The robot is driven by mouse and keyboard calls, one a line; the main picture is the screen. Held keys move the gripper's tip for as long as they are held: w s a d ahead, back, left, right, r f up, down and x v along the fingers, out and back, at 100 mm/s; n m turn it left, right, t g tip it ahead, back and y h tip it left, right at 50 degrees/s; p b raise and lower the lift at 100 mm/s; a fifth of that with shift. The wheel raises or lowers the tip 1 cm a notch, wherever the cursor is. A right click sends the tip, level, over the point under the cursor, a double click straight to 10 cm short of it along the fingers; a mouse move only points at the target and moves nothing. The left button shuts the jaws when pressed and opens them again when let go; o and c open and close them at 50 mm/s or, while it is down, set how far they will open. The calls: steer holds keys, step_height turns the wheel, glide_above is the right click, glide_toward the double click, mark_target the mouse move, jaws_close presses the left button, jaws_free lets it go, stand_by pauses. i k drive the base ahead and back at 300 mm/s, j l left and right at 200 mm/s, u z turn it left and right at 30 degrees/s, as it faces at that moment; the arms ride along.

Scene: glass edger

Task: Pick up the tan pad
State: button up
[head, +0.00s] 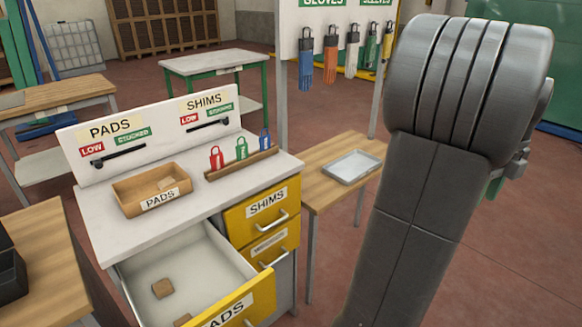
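My grey arm fills the right side, well apart from the pads. My gripper's fingers cannot be made out.
The open drawer juts out toward the front. A rack (240,163) with red, green and blue tags stands beside the bin. A sloped PADS/SHIMS board (150,130) rises behind. A wooden side table (318,182) bears a metal tray (353,165).

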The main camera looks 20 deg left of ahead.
mark_target(169, 181)
steer(key=i+l+u, duration=0.1)
steer(key=u, duration=0.3)
steer(key=i+l+u, duration=0.15)
steer(key=u, duration=0.25)
steer(key=i+l+u, duration=0.25)
steer(key=u, duration=0.15)
steer(key=i+l+u, duration=0.1)
steer(key=u, duration=0.3)
steer(key=i+l+u, duration=0.15)
steer(key=u, duration=0.3)
steer(key=i+l+u, duration=0.1)
steer(key=l+u, duration=0.2)
steer(key=u, duration=0.15)
steer(key=i+l+u, duration=0.1)
steer(key=l+u, duration=0.15)
steer(key=u, duration=0.2)
steer(key=l+u, duration=0.3)
steer(key=u, duration=0.15)
steer(key=i+l+u, duration=0.1)
steer(key=u, duration=0.2)
steer(key=l+u, duration=0.25)
steer(key=i+j, duration=0.05)
